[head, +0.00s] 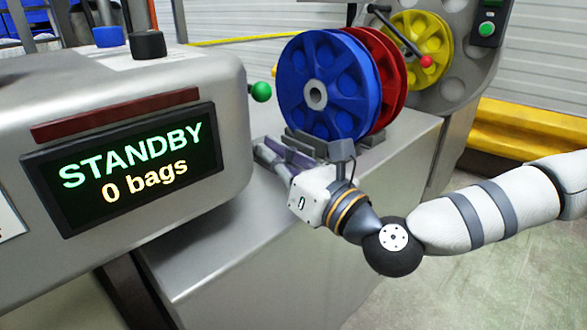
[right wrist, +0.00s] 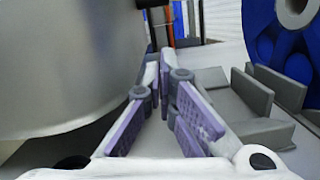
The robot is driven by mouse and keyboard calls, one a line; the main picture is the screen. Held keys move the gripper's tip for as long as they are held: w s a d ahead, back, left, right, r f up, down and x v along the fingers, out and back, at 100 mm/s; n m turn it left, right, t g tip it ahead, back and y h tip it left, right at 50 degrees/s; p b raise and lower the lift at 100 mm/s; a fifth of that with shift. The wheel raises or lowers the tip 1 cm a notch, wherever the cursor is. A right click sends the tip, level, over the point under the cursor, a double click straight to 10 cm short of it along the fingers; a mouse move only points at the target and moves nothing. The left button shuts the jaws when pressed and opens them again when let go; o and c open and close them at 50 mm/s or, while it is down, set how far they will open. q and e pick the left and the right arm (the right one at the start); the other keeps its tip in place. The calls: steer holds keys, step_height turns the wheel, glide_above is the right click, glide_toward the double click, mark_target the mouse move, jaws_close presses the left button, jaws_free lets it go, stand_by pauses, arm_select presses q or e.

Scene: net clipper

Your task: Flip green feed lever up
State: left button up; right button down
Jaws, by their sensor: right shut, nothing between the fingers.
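The green ball knob of the feed lever (head: 260,91) sticks out from the right side of the silver machine housing, just right of the display. Only a little of its rod shows. My right gripper (head: 262,150) is low over the grey metal bench, below the green knob and apart from it, pointing at the housing. In the right wrist view, its purple-padded fingers (right wrist: 167,65) come together at the tips with nothing between them. The green knob cannot be seen in the right wrist view. My left gripper is not in view.
The silver housing (head: 228,150) stands close left of my gripper, its display reading STANDBY, 0 bags. A blue wheel (head: 300,72) and red wheel (head: 389,60) stand close right, with grey blocks (right wrist: 250,92) at their foot. A red-knobbed lever (head: 427,62) is farther back.

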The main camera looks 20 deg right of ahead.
steer(key=shift+x, duration=0.9)
arm_select(q)
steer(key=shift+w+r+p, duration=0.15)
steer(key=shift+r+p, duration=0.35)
steer(key=shift+p, duration=0.1)
arm_select(e)
steer(key=shift+w+d+r, duration=0.1)
steer(key=shift+d+r, duration=0.05)
steer(key=shift+r, duration=0.8)
steer(key=shift+w+d+r, duration=0.1)
steer(key=shift+r, duration=0.9)
